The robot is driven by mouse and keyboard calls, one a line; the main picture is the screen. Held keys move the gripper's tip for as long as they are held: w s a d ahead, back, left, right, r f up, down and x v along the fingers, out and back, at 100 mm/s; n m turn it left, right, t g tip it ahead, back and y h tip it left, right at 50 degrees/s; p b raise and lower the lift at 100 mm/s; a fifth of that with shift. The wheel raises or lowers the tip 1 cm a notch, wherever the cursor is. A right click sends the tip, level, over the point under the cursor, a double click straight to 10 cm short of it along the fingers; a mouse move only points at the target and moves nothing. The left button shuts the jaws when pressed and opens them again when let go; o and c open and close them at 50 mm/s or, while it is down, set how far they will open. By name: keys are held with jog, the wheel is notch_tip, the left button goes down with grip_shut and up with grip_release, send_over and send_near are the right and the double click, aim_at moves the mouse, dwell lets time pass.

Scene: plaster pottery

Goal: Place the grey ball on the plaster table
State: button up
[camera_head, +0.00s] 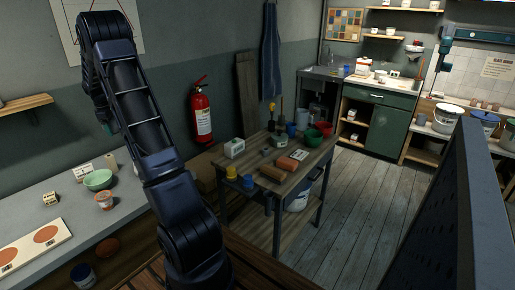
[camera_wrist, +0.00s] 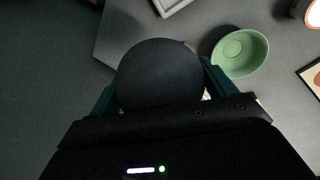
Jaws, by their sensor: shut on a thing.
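The ball (camera_wrist: 158,66) looks dark grey, nearly black, in the wrist view. My gripper (camera_wrist: 160,80) is shut on it, with a teal finger on each side. In the head view my gripper is mostly hidden behind my arm; only a small teal part shows at the left, and the ball is not visible. A long light-grey table (camera_head: 35,222) stands at the left; I cannot tell whether it is the plaster table. In the wrist view a grey top (camera_wrist: 285,105) lies below the ball. I cannot tell the gap between them.
A green bowl (camera_head: 97,180) stands on the grey table; it also shows in the wrist view (camera_wrist: 240,53). An orange-brown cup (camera_head: 104,201), a small box (camera_head: 50,198) and a board with round discs (camera_head: 30,246) are near it. A cluttered wooden workbench (camera_head: 262,190) stands mid-room.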

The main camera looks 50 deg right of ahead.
jog(key=s+d+m+g, duration=0.1)
jog(key=s+d+m, duration=0.2)
jog(key=s+d, duration=0.95)
jog(key=s+d+m, duration=0.3)
jog(key=s+d, duration=0.6)
jog(key=d, duration=0.7)
jog(key=s+d+m, duration=0.2)
jog(key=s+d, duration=0.3)
jog(key=s, duration=0.5)
jog(key=s+d+m+g, duration=0.1)
jog(key=s+d, duration=0.3)
jog(key=s, duration=0.5)
jog(key=s+d+m, duration=0.2)
jog(key=s+d, duration=0.3)
jog(key=s, duration=0.5)
jog(key=f, duration=1.9)
jog(key=shift+w+a+f, duration=0.15)
jog(key=shift+a+f, duration=0.05)
jog(key=shift+f, duration=0.05)
jog(key=shift+f, duration=0.1)
jog(key=o, duration=1.6)
